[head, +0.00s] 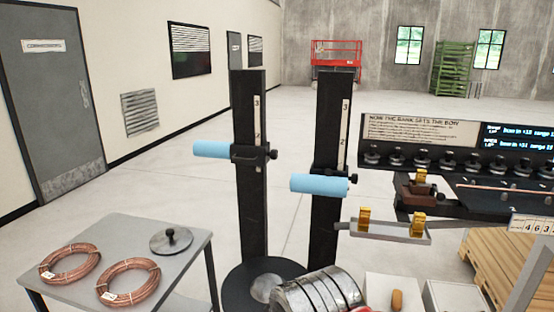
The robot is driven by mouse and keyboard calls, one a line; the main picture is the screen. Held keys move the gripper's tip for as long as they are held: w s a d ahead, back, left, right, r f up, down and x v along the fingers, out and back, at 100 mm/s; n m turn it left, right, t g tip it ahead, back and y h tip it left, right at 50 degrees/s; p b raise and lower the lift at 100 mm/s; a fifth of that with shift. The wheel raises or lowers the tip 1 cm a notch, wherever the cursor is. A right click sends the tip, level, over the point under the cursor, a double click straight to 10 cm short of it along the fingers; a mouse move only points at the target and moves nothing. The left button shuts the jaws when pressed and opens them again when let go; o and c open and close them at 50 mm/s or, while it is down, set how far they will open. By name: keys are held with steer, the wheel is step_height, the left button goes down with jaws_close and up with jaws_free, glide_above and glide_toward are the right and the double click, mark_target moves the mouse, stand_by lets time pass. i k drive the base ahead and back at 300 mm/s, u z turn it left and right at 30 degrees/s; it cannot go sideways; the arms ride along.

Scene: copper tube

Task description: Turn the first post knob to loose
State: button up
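Two dark upright posts stand side by side, the left post (251,120) and the right post (330,130), each with a numbered scale strip. The left post carries a clamp with a light blue cylinder (211,149) to its left and a small dark knob (273,154) on its right. The right post carries a light blue cylinder (319,184) lower down, with a small dark knob (354,178) at its right end. No label shows which post is first, and the knob settings cannot be read. My gripper is not in view.
A grey table (190,262) at left holds copper coils (130,281) and a round disc with a knob (171,241). A ribbed silver object (315,291) is in front of the posts. At right are a bracket with brass blocks (390,231), a bench with several dark knobs and a wooden pallet (490,262).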

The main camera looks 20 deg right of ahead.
mark_target(274, 154)
steer(key=k, duration=1.2)
steer(key=u, duration=0.3)
steer(key=i, duration=0.4)
steer(key=u, duration=0.65)
steer(key=i, duration=1.8)
steer(key=z, duration=0.65)
